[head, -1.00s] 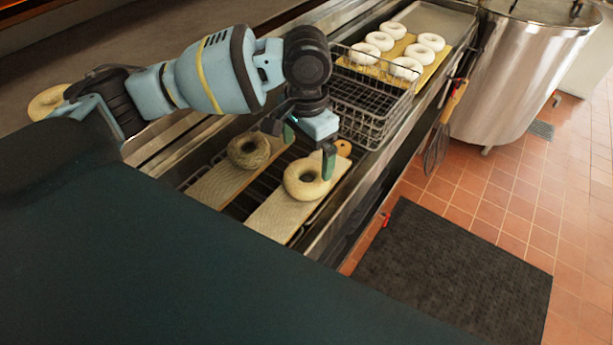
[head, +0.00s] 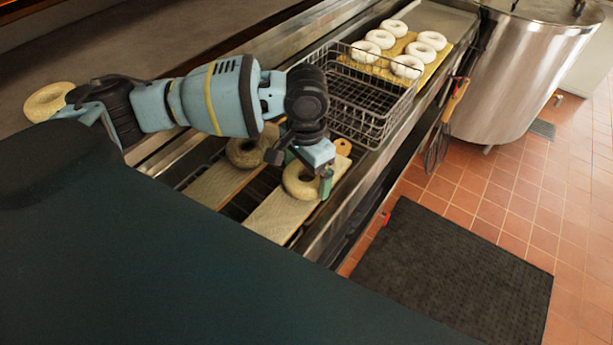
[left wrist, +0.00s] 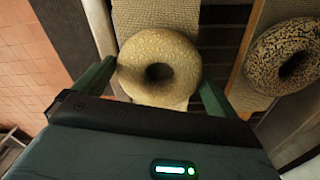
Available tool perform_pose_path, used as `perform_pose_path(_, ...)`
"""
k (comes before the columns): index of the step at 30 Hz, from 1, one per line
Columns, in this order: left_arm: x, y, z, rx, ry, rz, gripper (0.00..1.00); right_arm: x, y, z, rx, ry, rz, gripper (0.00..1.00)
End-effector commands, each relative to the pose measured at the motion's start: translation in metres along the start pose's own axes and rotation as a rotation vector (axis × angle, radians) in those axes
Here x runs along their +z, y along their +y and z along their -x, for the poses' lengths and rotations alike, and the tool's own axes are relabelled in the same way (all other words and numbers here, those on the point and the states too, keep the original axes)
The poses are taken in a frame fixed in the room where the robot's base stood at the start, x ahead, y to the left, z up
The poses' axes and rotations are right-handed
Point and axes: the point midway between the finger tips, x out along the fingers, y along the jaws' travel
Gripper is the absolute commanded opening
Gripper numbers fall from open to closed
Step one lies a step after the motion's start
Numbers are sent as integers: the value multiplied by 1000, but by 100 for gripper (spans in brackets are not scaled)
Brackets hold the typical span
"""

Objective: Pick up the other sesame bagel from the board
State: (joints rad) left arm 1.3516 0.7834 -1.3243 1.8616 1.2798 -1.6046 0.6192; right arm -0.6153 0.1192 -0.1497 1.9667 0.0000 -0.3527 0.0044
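A sesame bagel (head: 292,186) lies on a pale board (head: 276,221), partly covered by my left gripper (head: 301,172). In the left wrist view the same bagel (left wrist: 158,47) sits between the two green fingers of the left gripper (left wrist: 155,75), one on each side. The fingers are spread wide, and the bagel still rests on the board. I cannot tell whether either finger touches it. My right gripper is not in view.
A dark-seeded bagel (head: 240,154) lies on the neighbouring board (head: 215,187), close beside the gripper. A wire basket (head: 370,115) stands just behind. Several white bagels (head: 408,66) lie on a board farther back.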

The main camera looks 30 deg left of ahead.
Motion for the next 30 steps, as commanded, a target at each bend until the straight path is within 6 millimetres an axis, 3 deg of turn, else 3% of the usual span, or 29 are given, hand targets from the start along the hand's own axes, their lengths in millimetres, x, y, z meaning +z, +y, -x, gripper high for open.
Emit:
perform_pose_path(1,0,0,0,0,0,0,90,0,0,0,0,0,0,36)
perform_pose_path(6,0,0,0,0,1,0,69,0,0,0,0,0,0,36)
perform_pose_path(17,-1,0,6,0,2,0,68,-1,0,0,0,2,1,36)
perform_pose_path(25,-1,1,38,2,5,-1,68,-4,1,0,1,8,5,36)
perform_pose_path(30,4,40,40,4,0,-9,68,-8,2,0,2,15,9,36)
